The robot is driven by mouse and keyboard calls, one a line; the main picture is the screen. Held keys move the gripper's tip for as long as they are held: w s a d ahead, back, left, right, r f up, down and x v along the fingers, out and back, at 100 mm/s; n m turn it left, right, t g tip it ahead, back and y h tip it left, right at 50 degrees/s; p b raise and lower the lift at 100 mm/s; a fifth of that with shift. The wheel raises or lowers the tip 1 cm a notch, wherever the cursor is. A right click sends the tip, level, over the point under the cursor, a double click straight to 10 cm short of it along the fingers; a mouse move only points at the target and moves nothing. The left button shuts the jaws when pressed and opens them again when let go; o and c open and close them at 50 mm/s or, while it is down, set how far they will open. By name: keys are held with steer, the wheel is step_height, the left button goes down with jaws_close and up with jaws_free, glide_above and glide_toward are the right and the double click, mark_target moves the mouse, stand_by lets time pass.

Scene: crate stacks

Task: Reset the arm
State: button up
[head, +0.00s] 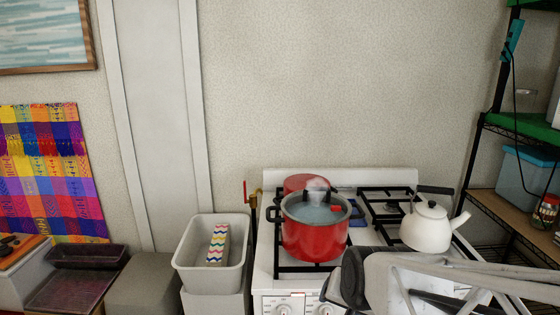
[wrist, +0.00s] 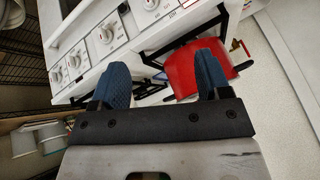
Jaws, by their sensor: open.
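My gripper shows in the wrist view (wrist: 160,80), with its two blue fingertips apart and nothing between them. It is in front of the stove, whose knobs and front show past the fingers. In the head view my arm reaches in from the lower right, over the stove's front right part, and the fingertips cannot be made out there.
A red pot (head: 316,240) with a glass lid stands on the white stove (head: 285,270); a white kettle (head: 430,228) stands right of it. A grey crate (head: 184,262) holding a patterned box (head: 218,244) is left of the stove. A black shelf rack (head: 480,140) stands at right.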

steer(key=s+d+r+n+g, duration=0.2)
steer(key=s+d+r, duration=0.1)
steer(key=s, duration=0.3)
steer(key=s+d+r+n+g+h, duration=0.1)
steer(key=s+d+r, duration=0.1)
steer(key=s, duration=0.3)
steer(key=shift+s+d+r+n+g, duration=0.35)
steer(key=shift+d+r+n+g, duration=0.05)
steer(key=shift+r, duration=0.05)
